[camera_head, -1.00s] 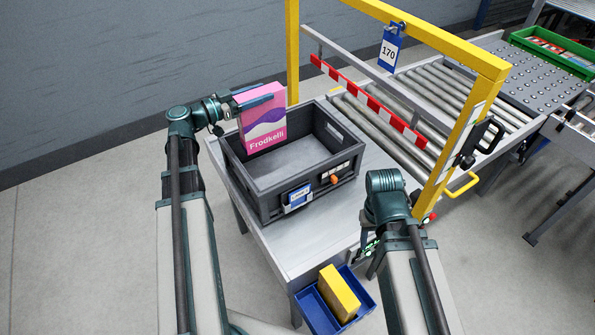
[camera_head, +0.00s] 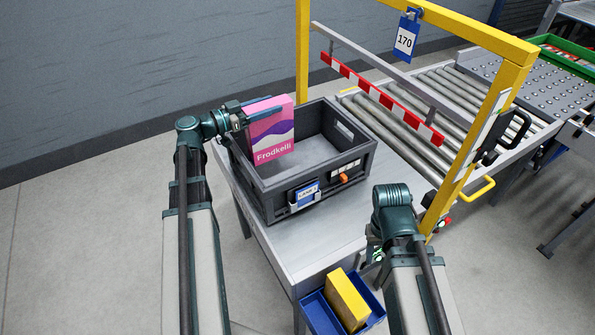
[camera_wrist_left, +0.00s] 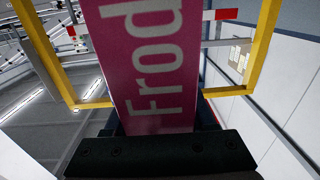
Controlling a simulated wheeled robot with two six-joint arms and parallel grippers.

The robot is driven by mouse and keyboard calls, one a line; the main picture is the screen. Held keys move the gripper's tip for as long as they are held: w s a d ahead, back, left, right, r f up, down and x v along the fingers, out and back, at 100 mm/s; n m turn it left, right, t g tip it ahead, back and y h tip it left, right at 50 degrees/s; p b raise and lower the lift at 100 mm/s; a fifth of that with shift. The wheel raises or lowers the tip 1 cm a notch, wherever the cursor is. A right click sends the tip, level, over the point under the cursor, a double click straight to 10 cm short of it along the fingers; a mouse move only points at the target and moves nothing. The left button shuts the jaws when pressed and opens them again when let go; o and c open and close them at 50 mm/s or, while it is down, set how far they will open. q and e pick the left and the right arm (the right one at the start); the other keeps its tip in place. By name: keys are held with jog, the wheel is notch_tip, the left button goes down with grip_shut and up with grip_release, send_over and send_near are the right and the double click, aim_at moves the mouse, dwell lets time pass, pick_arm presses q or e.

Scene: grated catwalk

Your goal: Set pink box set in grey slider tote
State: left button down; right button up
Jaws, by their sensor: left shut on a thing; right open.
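The pink box (camera_head: 272,131), with a purple wave and the word "Frodkelli", stands upright over the left part of the grey tote (camera_head: 268,200). My left gripper (camera_head: 262,108) is shut on the box near its top. The box fills the middle of the left wrist view (camera_wrist_left: 148,65). Its lower edge shows inside the tote's outline; I cannot tell whether it touches the tote floor. The tote is open, with a blue-and-white label on its front. My right arm is at the lower right; its gripper (camera_head: 375,250) is mostly hidden behind the arm.
The tote stands on a grey metal table (camera_head: 330,232). A blue bin (camera_head: 318,312) with a yellow box (camera_head: 347,299) hangs at its front. A yellow frame (camera_head: 490,125) with a red-and-white bar (camera_head: 380,98) stands before the roller conveyor (camera_head: 450,95). A green tray (camera_head: 570,55) is at the far right.

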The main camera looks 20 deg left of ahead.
aim_at(270, 133)
pick_arm(q)
jog(key=shift+f+b, duration=4.95)
jog(key=shift+f, duration=0.1)
jog(key=shift+f, duration=0.15)
jog(key=shift+c, duration=1.1)
grip_release()
jog(key=shift+r, duration=0.25)
jog(key=v, duration=1.2)
